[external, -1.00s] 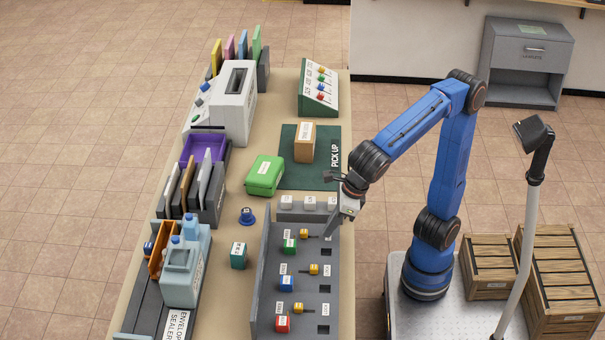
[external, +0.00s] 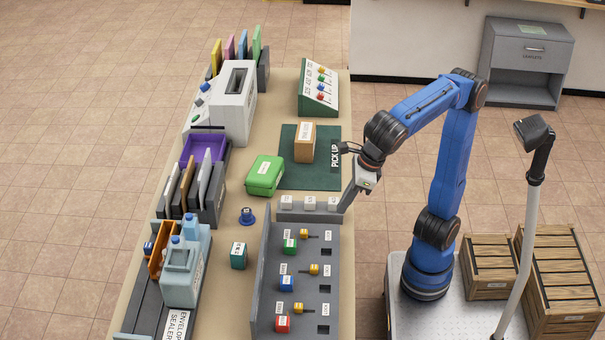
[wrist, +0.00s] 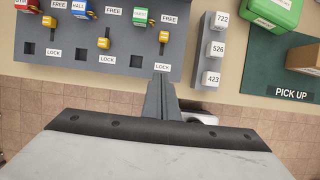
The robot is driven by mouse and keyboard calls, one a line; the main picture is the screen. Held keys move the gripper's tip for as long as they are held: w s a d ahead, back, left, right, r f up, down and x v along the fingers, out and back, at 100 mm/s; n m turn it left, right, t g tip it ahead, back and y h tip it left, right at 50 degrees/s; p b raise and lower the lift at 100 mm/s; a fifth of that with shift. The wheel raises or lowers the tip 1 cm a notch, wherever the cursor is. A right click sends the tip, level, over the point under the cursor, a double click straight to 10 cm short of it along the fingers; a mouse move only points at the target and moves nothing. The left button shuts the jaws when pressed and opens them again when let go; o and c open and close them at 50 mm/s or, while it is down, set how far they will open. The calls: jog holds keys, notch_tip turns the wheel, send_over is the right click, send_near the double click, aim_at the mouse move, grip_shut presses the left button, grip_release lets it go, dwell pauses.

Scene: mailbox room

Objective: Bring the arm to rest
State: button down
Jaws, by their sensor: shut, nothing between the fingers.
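My gripper (external: 346,205) is shut and empty. In the external view its fingertips are by the table's right edge, near the right end of the grey strip (external: 310,211) with several white number tags. In the wrist view the closed fingers (wrist: 160,100) point up the picture toward the grey lock panel (wrist: 100,65). My blue arm bends from its base up and over to the left. I cannot tell whether the fingertips touch anything.
The grey lock panel (external: 262,270) carries coloured blocks and yellow latches. A green box (external: 264,176) and a brown parcel (external: 304,144) are by the green pick-up mat (external: 325,175). Wooden crates (external: 486,268) stand right of my base. The floor between table and base is clear.

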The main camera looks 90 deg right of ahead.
jog(key=shift+d, duration=0.15)
jog(key=d+f+m, duration=0.1)
jog(key=d+m, duration=0.2)
jog(key=d, duration=0.1)
jog(key=d+f+m, duration=0.1)
jog(key=d+m, duration=0.2)
jog(key=d, duration=0.1)
jog(key=d+f+m, duration=0.2)
jog(key=d+m, duration=0.1)
jog(key=d, duration=0.1)
jog(key=shift+s+d+f, duration=0.1)
jog(key=s+d+f+m, duration=0.1)
jog(key=d+f+m, duration=0.1)
jog(key=d+m, duration=0.1)
jog(key=s+d+f+m, duration=0.1)
jog(key=d+m, duration=0.2)
jog(key=s+d+f+m, duration=0.1)
jog(key=d+f+m, duration=0.1)
jog(key=d+m, duration=0.1)
jog(key=shift+s+d+f+m+y, duration=0.2)
jog(key=shift+d+f+m+y, duration=0.1)
jog(key=shift+d, duration=0.2)
jog(key=s+d+f+m, duration=0.5)
jog(key=d+f+m, duration=0.2)
jog(key=f+m, duration=0.1)
jog(key=s+d+f+m, duration=0.6)
jog(key=f+m, duration=0.2)
jog(key=m, duration=0.1)
jog(key=shift+d+f, duration=0.3)
jog(key=shift+d, duration=0.1)
